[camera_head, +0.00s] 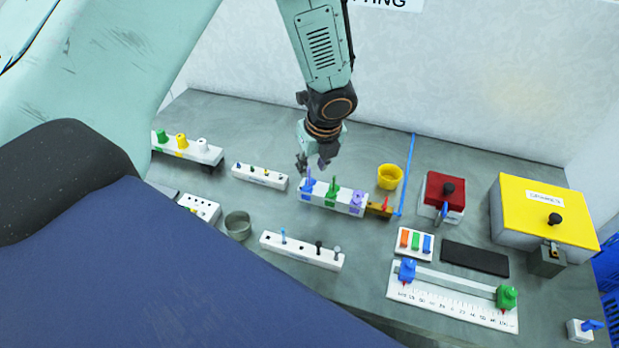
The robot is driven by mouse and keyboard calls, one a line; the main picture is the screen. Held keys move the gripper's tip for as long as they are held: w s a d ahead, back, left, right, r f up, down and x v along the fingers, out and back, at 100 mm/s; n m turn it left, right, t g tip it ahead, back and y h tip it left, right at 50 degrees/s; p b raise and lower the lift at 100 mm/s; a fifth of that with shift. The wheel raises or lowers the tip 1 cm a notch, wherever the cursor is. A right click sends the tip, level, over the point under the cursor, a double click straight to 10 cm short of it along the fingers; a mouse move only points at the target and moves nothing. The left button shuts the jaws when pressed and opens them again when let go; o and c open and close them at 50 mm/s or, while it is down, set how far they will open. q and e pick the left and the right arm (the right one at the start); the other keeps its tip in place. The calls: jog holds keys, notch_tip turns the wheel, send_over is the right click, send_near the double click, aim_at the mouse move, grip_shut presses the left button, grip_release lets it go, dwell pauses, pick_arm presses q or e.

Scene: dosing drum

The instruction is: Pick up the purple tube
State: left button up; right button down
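A white rack (331,205) stands on the grey bench near the middle and holds blue, green and purple pieces. The purple piece (357,200), which I take for the purple tube, stands at the rack's right end. My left gripper (313,166) points down above and behind the rack's left part, nearest the blue piece (309,181). Its fingers look spread apart, with nothing seen between them. It is to the left of the purple piece and apart from it. The green piece (332,187) stands between blue and purple. My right gripper is not in view.
A yellow cup (389,177) stands behind and right of the rack, and a small brown block (379,209) adjoins its right end. Another white rack (302,250) lies in front, with a grey cup (238,225) left of it. A red-lidded box (444,193) stands right.

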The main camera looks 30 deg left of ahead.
aim_at(309, 171)
pick_arm(q)
jog(key=x, duration=0.5)
jog(key=shift+w+a+r, duration=0.1)
jog(key=shift+a, duration=0.2)
jog(key=shift+w+d+f, duration=0.1)
jog(key=shift+w+f, duration=0.05)
jog(key=shift+f, duration=0.1)
jog(key=c, duration=0.4)
grip_shut()
